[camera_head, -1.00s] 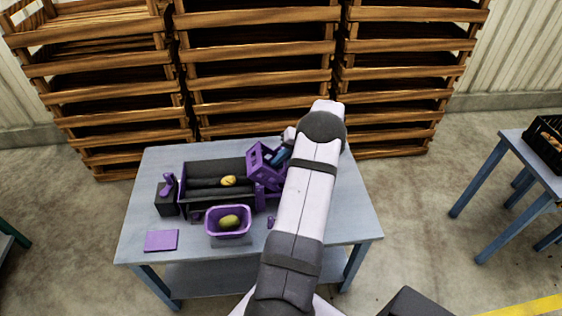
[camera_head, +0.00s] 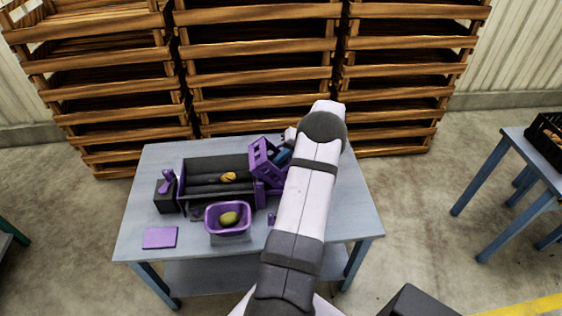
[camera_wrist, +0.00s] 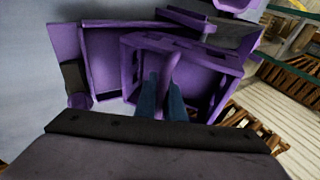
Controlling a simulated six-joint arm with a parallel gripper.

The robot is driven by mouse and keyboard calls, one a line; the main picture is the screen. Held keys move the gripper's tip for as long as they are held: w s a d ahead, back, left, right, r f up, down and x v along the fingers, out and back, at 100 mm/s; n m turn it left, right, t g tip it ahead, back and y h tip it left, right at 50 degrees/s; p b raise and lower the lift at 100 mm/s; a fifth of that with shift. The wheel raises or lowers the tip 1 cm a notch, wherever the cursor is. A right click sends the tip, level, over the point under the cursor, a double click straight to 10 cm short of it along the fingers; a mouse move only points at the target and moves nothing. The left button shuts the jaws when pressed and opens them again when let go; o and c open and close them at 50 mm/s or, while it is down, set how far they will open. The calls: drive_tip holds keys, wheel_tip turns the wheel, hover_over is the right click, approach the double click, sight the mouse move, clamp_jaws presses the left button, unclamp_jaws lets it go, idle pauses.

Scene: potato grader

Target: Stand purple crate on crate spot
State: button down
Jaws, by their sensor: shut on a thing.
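The purple crate (camera_head: 261,160) is tilted steeply at the right end of the dark grader trough in the head view. My gripper (camera_head: 280,157), with blue fingers, is shut on it from the right.
The grader trough (camera_head: 200,188) holds a yellow potato (camera_head: 229,176). A purple bin (camera_head: 228,230) with a potato stands in front of it. A dark block with a purple lever (camera_head: 167,189) stands left. The table's (camera_head: 345,214) right side looks clear. Wooden crates stand behind.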

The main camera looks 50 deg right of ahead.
drive_tip(key=shift+a+f, duration=0.3)
drive_tip(key=shift+f, duration=0.25)
drive_tip(key=c, duration=1.8)
unclamp_jaws()
drive_tip(key=shift+o, duration=0.2)
drive_tip(key=shift+w+d, duration=0.1)
drive_tip(key=shift+d, duration=0.05)
drive_tip(key=shift+r, duration=0.1)
drive_tip(key=shift+d+r, duration=0.1)
drive_tip(key=shift+r, duration=0.1)
wheel_tip(320, 180, up, 9)
drive_tip(key=p, duration=0.5)
